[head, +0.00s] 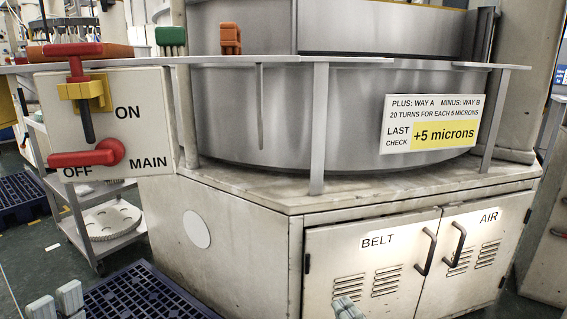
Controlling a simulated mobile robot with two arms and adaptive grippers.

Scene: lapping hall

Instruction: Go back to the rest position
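My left gripper (56,303) is at the bottom left edge, in front of the blue grated pallet. Its two grey fingertips stand apart with nothing seen between them. My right gripper (347,308) only just shows at the bottom edge, in front of the machine's cabinet below the BELT label. Most of it is cut off, so its opening cannot be told. Neither gripper is seen touching anything. The machine (245,232) stands ahead with a large round metal tub (225,120) on its base.
A switch panel (150,125) with red handles and a yellow bracket juts out at the left. A metal rail (320,120) runs round the tub. The BELT (365,275) and AIR (475,250) doors are closed. A blue pallet (140,295) and a shelf cart (105,245) stand left.

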